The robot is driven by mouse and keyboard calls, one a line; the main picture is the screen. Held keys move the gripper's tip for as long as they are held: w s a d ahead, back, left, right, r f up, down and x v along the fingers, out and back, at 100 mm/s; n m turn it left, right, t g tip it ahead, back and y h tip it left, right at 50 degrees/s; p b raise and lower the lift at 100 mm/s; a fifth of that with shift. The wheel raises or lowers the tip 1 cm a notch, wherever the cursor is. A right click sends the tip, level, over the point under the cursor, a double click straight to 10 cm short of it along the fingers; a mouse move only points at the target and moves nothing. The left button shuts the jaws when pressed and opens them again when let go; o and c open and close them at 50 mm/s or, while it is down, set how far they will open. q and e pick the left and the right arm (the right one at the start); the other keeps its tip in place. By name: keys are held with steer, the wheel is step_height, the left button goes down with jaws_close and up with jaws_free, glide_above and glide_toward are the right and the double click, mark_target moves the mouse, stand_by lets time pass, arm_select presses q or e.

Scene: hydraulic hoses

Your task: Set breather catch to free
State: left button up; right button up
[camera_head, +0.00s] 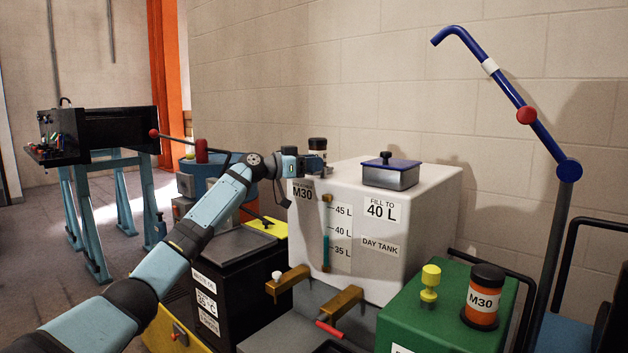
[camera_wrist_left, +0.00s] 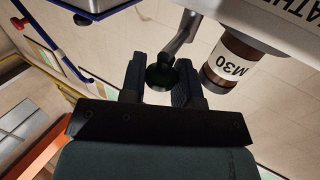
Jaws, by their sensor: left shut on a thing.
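My left gripper (camera_head: 314,166) is at the upper left edge of the white day tank (camera_head: 400,250), close beside the dark-topped breather (camera_head: 318,145). In the left wrist view my left gripper (camera_wrist_left: 160,80) is shut on the dark round knob of the breather catch (camera_wrist_left: 180,38), a grey bent lever. The brown breather with an M30 label (camera_wrist_left: 228,66) is just right of the catch there. In the head view the gripper and wrist hide the catch. My right gripper is not in view.
A lidded grey box (camera_head: 390,176) sits on the tank top. A green unit (camera_head: 450,312) with an M30 canister (camera_head: 484,296) stands at the right, below a blue pipe (camera_head: 510,92). A black waste oil box (camera_head: 235,290) is below my left arm.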

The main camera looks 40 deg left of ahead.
arm_select(q)
steer(key=shift+w+a+m+g+h, duration=0.15)
steer(key=shift+m+g+h, duration=0.25)
steer(key=shift+h, duration=0.3)
steer(key=shift+a+m+g+h, duration=0.25)
steer(key=shift+m+g+h, duration=0.35)
steer(key=shift+m+h, duration=0.1)
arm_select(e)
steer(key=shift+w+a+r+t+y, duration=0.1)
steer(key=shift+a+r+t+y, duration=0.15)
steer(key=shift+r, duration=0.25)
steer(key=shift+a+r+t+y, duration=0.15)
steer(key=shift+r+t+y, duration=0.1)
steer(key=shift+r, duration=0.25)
arm_select(q)
steer(key=o, duration=0.8)
steer(key=shift+o, duration=0.2)
steer(key=v, duration=1.3)
steer(key=shift+s+a+p, duration=0.2)
steer(key=shift+a+p, duration=0.15)
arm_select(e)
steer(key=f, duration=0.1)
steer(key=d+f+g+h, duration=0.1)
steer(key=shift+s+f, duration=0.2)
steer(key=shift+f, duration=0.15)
